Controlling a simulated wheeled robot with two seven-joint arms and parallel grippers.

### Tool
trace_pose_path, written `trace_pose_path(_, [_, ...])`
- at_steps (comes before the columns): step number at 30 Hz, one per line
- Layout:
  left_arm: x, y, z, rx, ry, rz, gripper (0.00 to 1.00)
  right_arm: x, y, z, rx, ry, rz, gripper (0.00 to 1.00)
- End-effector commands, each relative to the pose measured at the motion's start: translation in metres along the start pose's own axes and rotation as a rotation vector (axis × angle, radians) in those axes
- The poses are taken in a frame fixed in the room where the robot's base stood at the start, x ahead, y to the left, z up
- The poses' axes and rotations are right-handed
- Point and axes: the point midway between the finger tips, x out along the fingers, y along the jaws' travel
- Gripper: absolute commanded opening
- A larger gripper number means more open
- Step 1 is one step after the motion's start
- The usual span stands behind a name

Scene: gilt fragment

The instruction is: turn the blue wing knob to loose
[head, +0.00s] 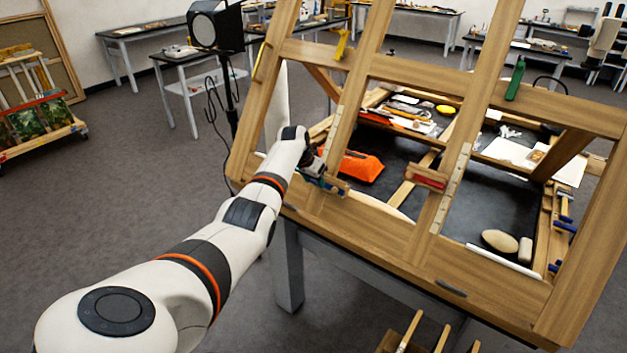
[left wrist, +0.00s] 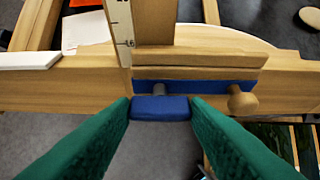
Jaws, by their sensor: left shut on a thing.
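The blue wing knob (left wrist: 160,108) sits at the front of a wooden block with a blue strip (left wrist: 195,87), on the lower rail of the wooden frame. My left gripper (left wrist: 160,110) is shut on the blue wing knob, with one green finger at each end of it. The wing lies level across the picture. In the head view my left gripper (head: 313,171) is at the foot of the left upright, and the knob is mostly hidden there by the gripper. My right gripper is not in view.
A round wooden peg (left wrist: 242,101) sticks out just right of the knob. A measuring scale (left wrist: 122,28) runs up the upright. In the head view a red-fronted block (head: 428,178) is on the other upright. An orange thing (head: 360,166) lies behind the frame.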

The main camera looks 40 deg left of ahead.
Motion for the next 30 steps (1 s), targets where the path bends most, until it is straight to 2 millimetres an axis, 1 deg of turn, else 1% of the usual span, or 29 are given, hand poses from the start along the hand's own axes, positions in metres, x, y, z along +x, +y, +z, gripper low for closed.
trace_pose_path(1, [0.003, -0.001, -0.004, -0.004, 0.011, -0.006, 0.19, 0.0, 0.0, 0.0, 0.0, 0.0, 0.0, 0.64])
trace_pose_path(10, [0.003, -0.002, -0.004, -0.005, 0.013, -0.006, 0.19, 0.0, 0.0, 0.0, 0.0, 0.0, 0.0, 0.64])
trace_pose_path(11, [0.003, -0.002, -0.004, -0.005, 0.013, -0.006, 0.45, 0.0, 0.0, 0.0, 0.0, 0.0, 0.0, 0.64])
trace_pose_path(12, [0.003, -0.001, -0.004, -0.004, 0.013, -0.006, 0.52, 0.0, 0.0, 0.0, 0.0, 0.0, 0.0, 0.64])
trace_pose_path(14, [0.003, -0.001, -0.004, -0.004, 0.011, -0.005, 0.61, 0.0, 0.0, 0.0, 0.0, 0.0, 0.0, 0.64])
trace_pose_path(15, [0.002, -0.001, -0.003, -0.004, 0.009, -0.004, 0.64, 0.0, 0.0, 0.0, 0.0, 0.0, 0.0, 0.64])
trace_pose_path(25, [-0.001, 0.0, -0.001, -0.003, 0.004, -0.002, 0.64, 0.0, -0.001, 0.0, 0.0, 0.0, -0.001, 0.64])
trace_pose_path(30, [-0.017, 0.001, 0.0, -0.002, 0.0, -0.001, 0.64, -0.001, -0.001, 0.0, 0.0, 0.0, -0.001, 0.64])
